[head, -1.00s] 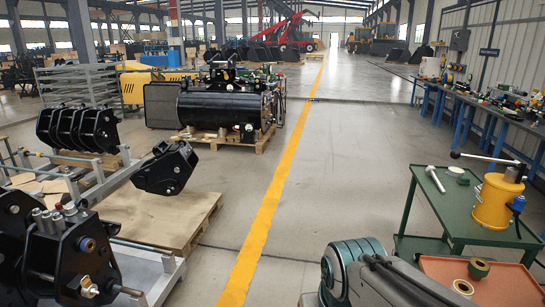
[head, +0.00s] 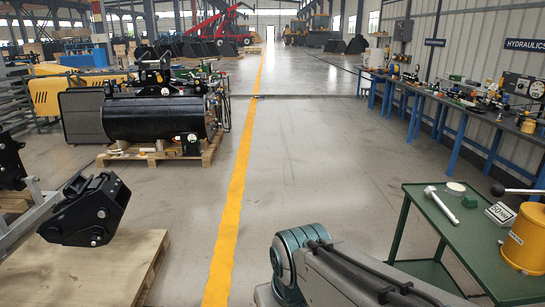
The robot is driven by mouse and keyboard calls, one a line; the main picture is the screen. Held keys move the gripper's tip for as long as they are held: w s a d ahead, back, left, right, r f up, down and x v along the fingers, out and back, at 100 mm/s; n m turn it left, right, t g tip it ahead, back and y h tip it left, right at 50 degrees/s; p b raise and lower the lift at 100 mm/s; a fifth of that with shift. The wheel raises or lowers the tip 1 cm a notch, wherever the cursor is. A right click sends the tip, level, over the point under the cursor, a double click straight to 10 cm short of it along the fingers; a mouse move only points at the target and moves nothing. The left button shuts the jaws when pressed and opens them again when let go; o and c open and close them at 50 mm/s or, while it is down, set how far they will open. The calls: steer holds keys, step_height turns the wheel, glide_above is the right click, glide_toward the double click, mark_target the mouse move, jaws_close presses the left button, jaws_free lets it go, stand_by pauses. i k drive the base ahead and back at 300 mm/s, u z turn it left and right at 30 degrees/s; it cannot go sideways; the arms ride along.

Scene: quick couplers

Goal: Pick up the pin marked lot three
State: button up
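No marking reading lot three can be made out on anything in view. A pale grey metal piece with a wider head (head: 440,204), possibly a pin, lies on the green cart (head: 428,231) at the right; I see no lettering on it. A black coupler (head: 88,210) sits on a wooden pallet (head: 85,270) at the lower left. Part of my arm, grey with a teal joint, shows at the bottom centre. My gripper is outside the view.
A yellow cylinder device (head: 525,240) and a small lettered box (head: 500,213) stand on the cart. A blue-legged workbench (head: 465,120) runs along the right wall. A black tank (head: 155,117) stands back left. The floor around the yellow line (head: 237,180) is clear.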

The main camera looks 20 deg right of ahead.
mark_target(431, 192)
steer(key=z, duration=0.2)
steer(key=i, duration=1.6)
steer(key=z, duration=1.15)
steer(key=i, duration=1.7)
steer(key=z, duration=1.1)
steer(key=i, duration=0.6)
steer(key=z, duration=0.1)
